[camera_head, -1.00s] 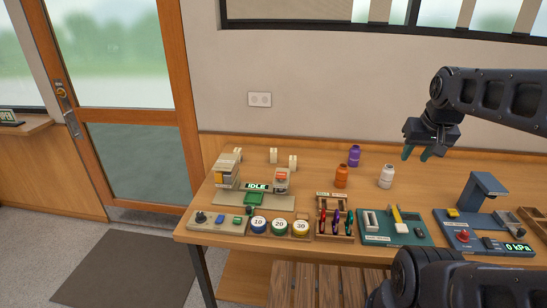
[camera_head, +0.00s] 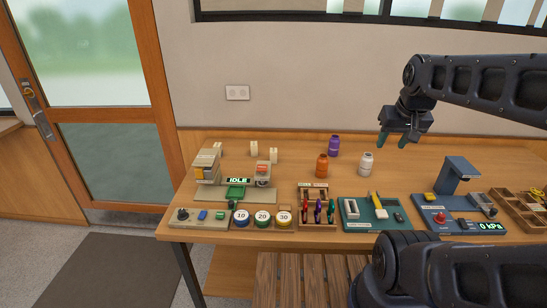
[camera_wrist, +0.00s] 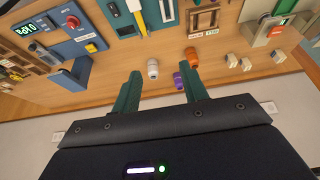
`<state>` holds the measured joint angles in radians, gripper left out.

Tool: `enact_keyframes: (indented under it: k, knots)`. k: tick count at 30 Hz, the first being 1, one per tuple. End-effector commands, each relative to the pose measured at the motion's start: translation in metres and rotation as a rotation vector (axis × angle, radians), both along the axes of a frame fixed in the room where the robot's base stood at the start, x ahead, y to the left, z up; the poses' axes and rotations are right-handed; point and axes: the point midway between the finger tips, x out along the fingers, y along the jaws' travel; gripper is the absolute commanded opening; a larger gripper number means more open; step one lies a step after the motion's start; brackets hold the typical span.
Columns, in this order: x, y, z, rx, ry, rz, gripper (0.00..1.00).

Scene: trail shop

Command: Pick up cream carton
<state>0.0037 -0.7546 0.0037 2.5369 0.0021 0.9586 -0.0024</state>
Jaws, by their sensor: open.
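Three small cream cartons stand upright at the back left of the wooden table: a left one (camera_head: 217,148), a middle one (camera_head: 254,148) and a right one (camera_head: 273,155). The wrist view shows small cream blocks (camera_wrist: 245,64) at upper right, apart from my fingers. My gripper (camera_head: 398,143) hangs above the back right of the table, well to the right of the cartons. Its green fingers (camera_wrist: 158,76) are spread open with nothing held between them.
An orange bottle (camera_head: 322,166), a purple bottle (camera_head: 334,146) and a white bottle (camera_head: 366,164) stand between the cartons and my gripper. A machine reading IDLE (camera_head: 237,181) stands in front of the cartons. Tool trays and a blue press (camera_head: 456,176) line the front.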

Motion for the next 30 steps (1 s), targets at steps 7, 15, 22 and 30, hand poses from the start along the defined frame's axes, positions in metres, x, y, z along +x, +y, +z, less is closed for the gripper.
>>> enact_keyframes:
  k: [7, 15, 22, 30]
  knots:
    - [0.0, 0.0, 0.0, 0.0, 0.0, 0.0, 0.66]
    - [0.01, 0.002, 0.004, -0.011, 0.008, 0.028, 0.66]
    - [0.057, 0.016, 0.018, -0.062, 0.049, 0.17, 0.66]
    - [0.126, 0.042, 0.026, -0.127, 0.098, 0.37, 0.66]
